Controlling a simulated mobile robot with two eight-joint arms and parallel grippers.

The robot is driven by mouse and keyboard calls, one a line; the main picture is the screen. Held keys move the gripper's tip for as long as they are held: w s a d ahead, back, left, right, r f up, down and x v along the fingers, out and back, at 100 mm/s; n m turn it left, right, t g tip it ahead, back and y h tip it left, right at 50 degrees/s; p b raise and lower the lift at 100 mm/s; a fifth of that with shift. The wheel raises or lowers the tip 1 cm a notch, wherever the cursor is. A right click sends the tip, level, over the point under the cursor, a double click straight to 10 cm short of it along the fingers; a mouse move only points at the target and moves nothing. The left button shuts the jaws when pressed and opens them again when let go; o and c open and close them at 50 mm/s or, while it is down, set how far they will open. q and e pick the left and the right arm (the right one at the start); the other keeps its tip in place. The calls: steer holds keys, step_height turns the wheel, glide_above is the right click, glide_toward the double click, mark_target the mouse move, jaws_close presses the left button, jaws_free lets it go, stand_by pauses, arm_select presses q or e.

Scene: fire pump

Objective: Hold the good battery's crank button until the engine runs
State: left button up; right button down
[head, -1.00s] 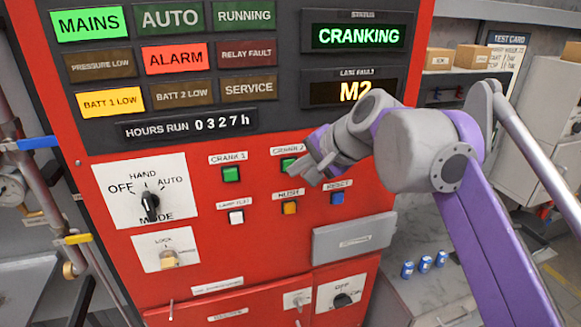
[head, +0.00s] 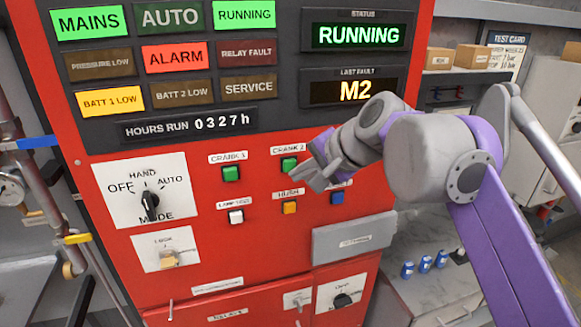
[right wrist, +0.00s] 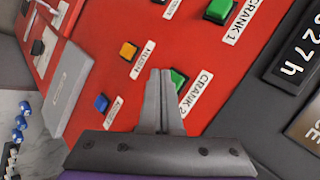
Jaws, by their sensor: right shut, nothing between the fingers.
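The red pump panel (head: 255,262) fills the middle of the head view. The green CRANK 2 button (head: 289,164) is just left of my right gripper (head: 316,176). In the right wrist view the CRANK 2 button (right wrist: 179,80) lies behind and beside the shut fingertips (right wrist: 160,75), partly hidden by them. The fingers are shut and empty, and in the head view they look a little apart from the button. The green CRANK 1 button (head: 231,174) is to the left. The status display (head: 358,36) reads RUNNING, and the RUNNING lamp (head: 244,15) is lit green. The BATT 1 LOW lamp (head: 110,100) is lit yellow.
The amber HUSH button (head: 290,208), blue RESET button (head: 337,198) and white LAMP TEST button (head: 236,217) are close by. The mode knob (head: 150,203) is on the left. The ALARM lamp (head: 174,58) is lit red. Blue cans (head: 425,264) stand on the counter at right.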

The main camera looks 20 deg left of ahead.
steer(key=shift+s+d+b, duration=0.15)
steer(key=shift+s+d, duration=0.55)
steer(key=shift+s, duration=0.35)
steer(key=shift+s+d+b, duration=0.15)
steer(key=shift+s+d, duration=0.55)
steer(key=shift+s, duration=0.3)
steer(key=s+d+f+n+h, duration=0.1)
steer(key=s+d+f+h, duration=0.1)
steer(key=d+f, duration=0.55)
steer(key=s+d+f+n+h, duration=0.1)
steer(key=s+d+f+h, duration=0.1)
steer(key=d+f, duration=0.5)
steer(key=s+d+f+h, duration=0.1)
steer(key=s+d+f, duration=0.3)
steer(key=f, duration=0.3)
steer(key=s+d+f+n+h, duration=0.1)
steer(key=s+d+f, duration=0.4)
steer(key=f, duration=0.3)
steer(key=s+d+f+n+h, duration=0.1)
steer(key=s+d+f+h, duration=0.1)
steer(key=s+d+f, duration=0.2)
step_height(320, 180, down, 3)
steer(key=shift+s+d+f, duration=0.15)
steer(key=shift+s+d, duration=0.05)
steer(key=shift+d, duration=0.45)
